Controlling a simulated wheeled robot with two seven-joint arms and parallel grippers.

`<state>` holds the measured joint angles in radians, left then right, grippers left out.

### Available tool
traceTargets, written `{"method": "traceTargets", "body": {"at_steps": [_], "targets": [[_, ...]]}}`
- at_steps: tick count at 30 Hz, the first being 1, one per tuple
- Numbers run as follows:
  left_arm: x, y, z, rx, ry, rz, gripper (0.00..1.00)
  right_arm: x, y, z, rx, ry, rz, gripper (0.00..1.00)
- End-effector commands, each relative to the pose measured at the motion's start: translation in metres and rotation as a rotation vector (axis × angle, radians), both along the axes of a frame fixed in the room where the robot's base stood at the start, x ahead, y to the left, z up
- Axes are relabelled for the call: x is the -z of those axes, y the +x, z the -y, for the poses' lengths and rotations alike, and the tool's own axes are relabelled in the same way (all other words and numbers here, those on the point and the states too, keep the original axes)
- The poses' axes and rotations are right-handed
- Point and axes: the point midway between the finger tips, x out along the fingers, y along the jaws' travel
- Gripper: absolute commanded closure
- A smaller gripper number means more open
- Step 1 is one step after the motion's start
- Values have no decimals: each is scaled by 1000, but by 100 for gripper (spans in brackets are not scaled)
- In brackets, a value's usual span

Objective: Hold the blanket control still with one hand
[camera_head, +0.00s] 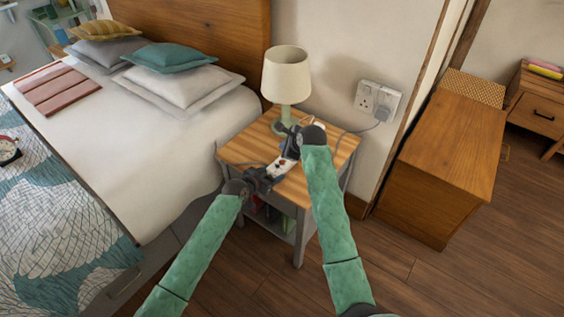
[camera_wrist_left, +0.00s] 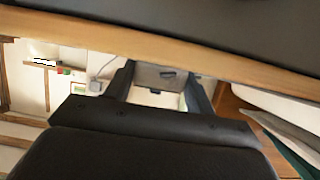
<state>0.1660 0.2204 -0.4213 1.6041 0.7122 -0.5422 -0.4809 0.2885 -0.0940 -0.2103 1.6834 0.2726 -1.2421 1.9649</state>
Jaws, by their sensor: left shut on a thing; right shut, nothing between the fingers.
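The blanket control (camera_head: 281,166) is a small white handset with dark and red marks, at the bedside table's (camera_head: 240,150) top. My left gripper (camera_head: 266,175) reaches in from the front left and is shut on the control's near end. In the left wrist view a pale surface with dark marks (camera_wrist_left: 160,76) shows between the dark fingers. My right gripper (camera_head: 291,143) is shut and empty, at the control's far end, close to the lamp base. I cannot tell whether it touches the control. The right wrist hides part of the table behind it.
A lamp (camera_head: 287,76) with a cream shade stands at the table's back. A wall socket (camera_head: 377,101) with a plug and cable is to the right. The bed (camera_head: 150,150) is close on the left. A wooden cabinet (camera_head: 448,140) stands right, with open floor in front.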

Motion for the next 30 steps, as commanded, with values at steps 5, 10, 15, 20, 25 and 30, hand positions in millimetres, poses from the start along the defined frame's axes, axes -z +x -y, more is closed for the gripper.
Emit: {"method": "traceTargets", "body": {"at_steps": [5,10,15,20,25,30], "targets": [[0,0,0,0,0,0,72,0,0,0,0,0,0,100],[0,0,0,0,0,0,72,0,0,0,0,0,0,100],[0,0,0,0,0,0,72,0,0,0,0,0,0,100],[0,0,0,0,0,0,72,0,0,0,0,0,0,100],[0,0,0,0,0,0,72,0,0,0,0,0,0,100],[0,0,0,0,0,0,72,-11,1,1,1,-2,3,100]]}}
